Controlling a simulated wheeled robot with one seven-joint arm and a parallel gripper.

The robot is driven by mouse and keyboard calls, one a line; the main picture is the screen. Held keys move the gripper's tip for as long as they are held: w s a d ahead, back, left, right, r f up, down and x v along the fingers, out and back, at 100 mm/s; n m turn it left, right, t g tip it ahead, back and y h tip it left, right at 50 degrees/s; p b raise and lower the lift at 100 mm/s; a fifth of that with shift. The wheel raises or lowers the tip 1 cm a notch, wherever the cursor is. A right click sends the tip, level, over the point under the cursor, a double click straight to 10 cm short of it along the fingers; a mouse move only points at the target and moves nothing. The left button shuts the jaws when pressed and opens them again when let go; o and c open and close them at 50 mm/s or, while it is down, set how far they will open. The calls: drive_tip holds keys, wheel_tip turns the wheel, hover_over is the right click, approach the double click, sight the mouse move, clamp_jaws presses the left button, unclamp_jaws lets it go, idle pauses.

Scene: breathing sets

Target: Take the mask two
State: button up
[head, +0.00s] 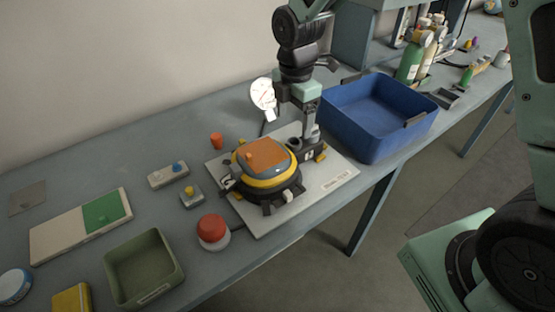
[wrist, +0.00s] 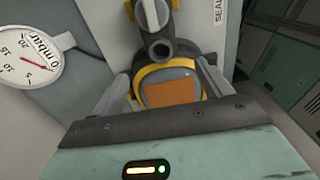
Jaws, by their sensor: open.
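The mask (head: 278,182) lies face up on a pale board, round and dark, with a yellow band, a grey visor and an orange patch. It also shows in the wrist view (wrist: 170,92), partly hidden by my gripper's body. No number is readable on it. A dark fitting (head: 297,153) with yellow clips stands at its right side. My gripper (head: 309,120) points down above that side of the board. Its pale fingers are apart in the wrist view, with the mask's visible part between them in the picture. I cannot tell whether the fingers touch anything.
A blue bin (head: 370,142) stands close on the right. A gauge (head: 263,94) stands behind the board (head: 285,212). A red button (head: 212,229) is at front left. A green tray (head: 145,268) is farther left. Bottles (head: 410,62) stand behind the bin.

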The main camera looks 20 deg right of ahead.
sight(291, 148)
wheel_tip(291, 148, down, 6)
drive_tip(key=shift+f+p, duration=0.1)
drive_tip(key=shift+p, duration=0.3)
drive_tip(key=shift+s+a+f+p, duration=0.1)
drive_tip(key=shift+f+p, duration=0.3)
drive_tip(key=shift+f, duration=0.9)
drive_tip(key=shift+s+a+f+p, duration=0.1)
drive_tip(key=shift+f+p, duration=0.3)
drive_tip(key=shift+f, duration=0.9)
drive_tip(key=c, duration=1.4)
